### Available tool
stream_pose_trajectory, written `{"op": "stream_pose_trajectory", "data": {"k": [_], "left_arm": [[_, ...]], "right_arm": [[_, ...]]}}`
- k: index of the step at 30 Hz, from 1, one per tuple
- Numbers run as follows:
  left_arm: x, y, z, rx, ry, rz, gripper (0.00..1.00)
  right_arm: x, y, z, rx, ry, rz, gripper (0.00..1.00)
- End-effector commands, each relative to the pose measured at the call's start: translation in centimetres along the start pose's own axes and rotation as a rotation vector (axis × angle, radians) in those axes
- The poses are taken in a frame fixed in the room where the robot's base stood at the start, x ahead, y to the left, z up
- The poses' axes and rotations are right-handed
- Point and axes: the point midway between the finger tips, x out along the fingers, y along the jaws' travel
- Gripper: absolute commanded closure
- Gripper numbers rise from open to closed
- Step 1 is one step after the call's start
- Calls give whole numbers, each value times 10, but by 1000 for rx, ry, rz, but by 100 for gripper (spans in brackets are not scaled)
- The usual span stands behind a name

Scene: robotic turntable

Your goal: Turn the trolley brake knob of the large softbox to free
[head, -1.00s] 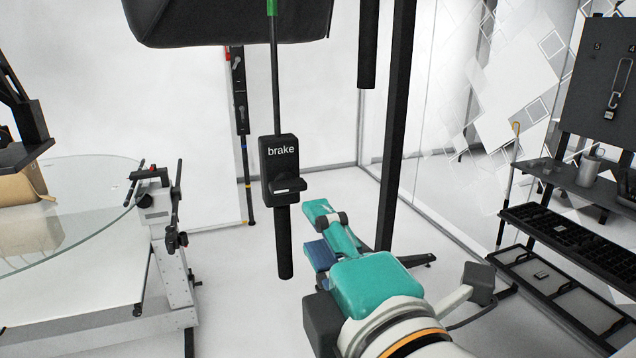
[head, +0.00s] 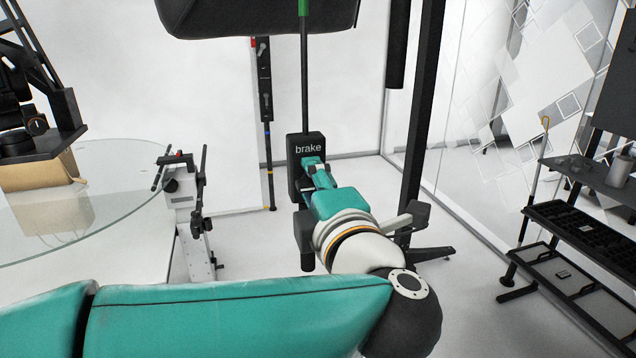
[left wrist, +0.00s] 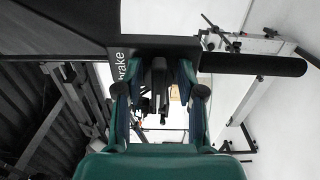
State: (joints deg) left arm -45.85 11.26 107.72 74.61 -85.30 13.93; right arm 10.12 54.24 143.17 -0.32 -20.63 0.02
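The black brake box (head: 298,150), lettered "brake", hangs on a thin rod below the large softbox (head: 255,18). Its knob is mostly hidden behind my left gripper in the head view. My left gripper (head: 313,168) is at the front of the box, over its lower half. In the left wrist view the two fingers of my left gripper (left wrist: 156,80) are spread apart, with the box (left wrist: 155,45) just ahead. A dark part, likely the knob (left wrist: 157,72), shows between them. I cannot tell whether the fingers touch it. My right gripper is not in view.
A dark upright stand (head: 418,130) is right of the box. A round glass turntable (head: 110,215) is at left, with a clamp fixture (head: 183,185) at its edge. Black shelves (head: 585,235) stand at right. Floor is clear between.

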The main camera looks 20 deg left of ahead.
Motion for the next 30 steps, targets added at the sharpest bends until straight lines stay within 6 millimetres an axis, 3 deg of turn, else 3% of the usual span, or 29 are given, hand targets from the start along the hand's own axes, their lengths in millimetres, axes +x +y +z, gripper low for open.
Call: {"op": "stream_pose_trajectory", "data": {"k": [1,8,20,30], "left_arm": [[0,0,0,0,0,0,63],[0,0,0,1,1,-1,100],[-1,-5,1,-57,-1,-3,100],[-1,-10,1,-285,-1,-4,100]], "right_arm": [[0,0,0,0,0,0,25],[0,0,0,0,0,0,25],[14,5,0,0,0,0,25],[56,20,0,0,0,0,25]]}}
